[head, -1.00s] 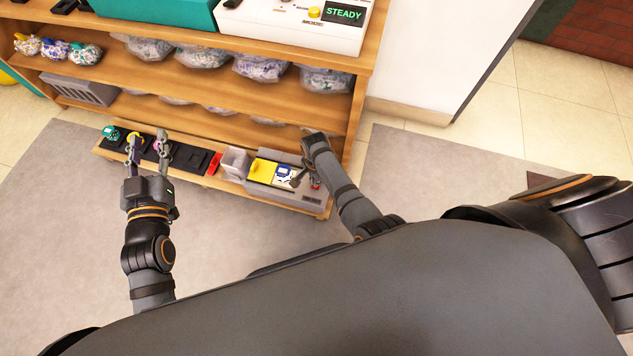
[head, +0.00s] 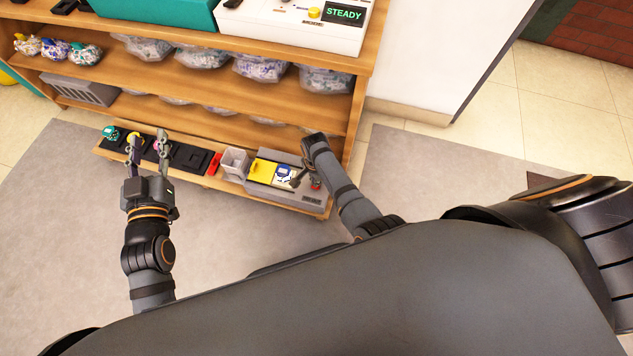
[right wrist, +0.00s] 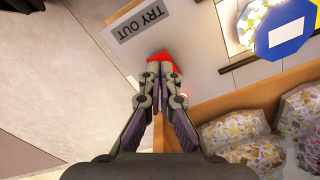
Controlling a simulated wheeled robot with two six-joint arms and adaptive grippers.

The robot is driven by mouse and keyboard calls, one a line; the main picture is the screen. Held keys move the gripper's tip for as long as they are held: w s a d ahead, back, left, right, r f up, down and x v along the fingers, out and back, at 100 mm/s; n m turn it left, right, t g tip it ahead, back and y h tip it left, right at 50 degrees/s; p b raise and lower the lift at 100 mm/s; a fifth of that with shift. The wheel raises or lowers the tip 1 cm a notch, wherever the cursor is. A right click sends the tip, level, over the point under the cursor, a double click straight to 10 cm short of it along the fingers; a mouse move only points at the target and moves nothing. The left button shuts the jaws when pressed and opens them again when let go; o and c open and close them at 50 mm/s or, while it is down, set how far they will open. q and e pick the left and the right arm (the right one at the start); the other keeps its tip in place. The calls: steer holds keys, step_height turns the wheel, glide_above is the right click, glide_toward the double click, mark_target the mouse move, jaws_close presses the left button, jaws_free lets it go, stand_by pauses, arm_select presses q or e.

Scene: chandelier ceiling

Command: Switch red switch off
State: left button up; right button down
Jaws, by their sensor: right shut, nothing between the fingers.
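The red switch (right wrist: 160,58) shows as a red part on the grey box, right at the tips of my right gripper (right wrist: 160,68) in the right wrist view. The fingertips overlap it there, and I cannot tell whether they touch it or which way it is set. A small red part (head: 315,184) also shows on the right end of the grey box (head: 312,200) in the head view. My right gripper is shut and empty. My left gripper (head: 148,142) is open and empty over the left part of the low shelf.
The grey box bears a "TRY OUT" label (right wrist: 142,22). Bagged goods (right wrist: 240,150) lie on the shelf close to my right gripper.

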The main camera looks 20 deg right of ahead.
steer(key=shift+f+b, duration=0.75)
steer(key=shift+f, duration=0.3)
stand_by(0.6)
steer(key=shift+r, duration=0.1)
step_height(320, 180, up, 7)
steer(key=p, duration=0.8)
